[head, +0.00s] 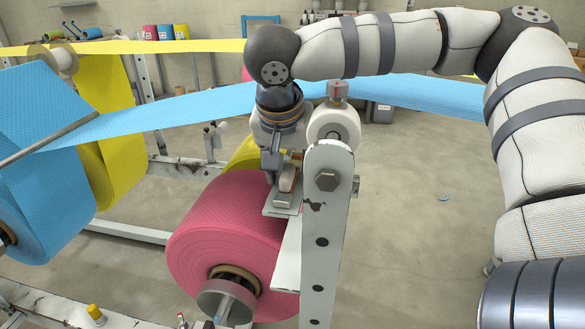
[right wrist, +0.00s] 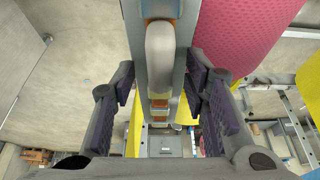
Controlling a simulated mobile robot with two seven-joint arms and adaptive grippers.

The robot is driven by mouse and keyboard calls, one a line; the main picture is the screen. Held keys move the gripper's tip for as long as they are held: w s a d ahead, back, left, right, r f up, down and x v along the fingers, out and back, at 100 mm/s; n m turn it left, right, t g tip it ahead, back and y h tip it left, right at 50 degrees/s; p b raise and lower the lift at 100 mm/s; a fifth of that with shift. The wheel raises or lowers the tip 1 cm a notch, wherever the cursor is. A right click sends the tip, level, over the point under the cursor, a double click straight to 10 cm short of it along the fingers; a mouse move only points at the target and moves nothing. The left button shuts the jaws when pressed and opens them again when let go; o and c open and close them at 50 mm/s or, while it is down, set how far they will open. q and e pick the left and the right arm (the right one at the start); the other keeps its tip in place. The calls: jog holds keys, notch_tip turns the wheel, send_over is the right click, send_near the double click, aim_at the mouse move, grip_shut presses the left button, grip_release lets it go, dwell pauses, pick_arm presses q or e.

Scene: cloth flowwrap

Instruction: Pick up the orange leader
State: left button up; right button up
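My right gripper (head: 277,165) points down over a small metal bracket (head: 283,205) beside the pink roll (head: 225,235). In the right wrist view its two dark padded fingers (right wrist: 160,92) stand wide apart, one on each side of a grey plate with a pale rounded piece (right wrist: 161,55) on it. Small orange parts (right wrist: 159,104) show on this plate between the fingers, and I see no finger touching them. They may be the orange leader, but I cannot tell for sure. In the head view the gripper largely hides this spot. My left gripper is not in view.
A white steel upright (head: 323,245) stands close to the right of the gripper. A blue web (head: 190,108) spans behind the wrist, from the blue roll (head: 45,190) at left. A yellow web (head: 110,130) hangs behind. The floor at right (head: 410,220) is mostly clear.

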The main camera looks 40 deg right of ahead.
grip_shut()
notch_tip(320, 180, up, 10)
jog(key=shift+r, duration=0.1)
jog(key=shift+c, duration=2.4)
grip_release()
grip_shut()
jog(key=w+a+r, duration=0.2)
jog(key=r, duration=0.1)
jog(key=shift+w+a, duration=0.1)
jog(key=shift+w, duration=0.3)
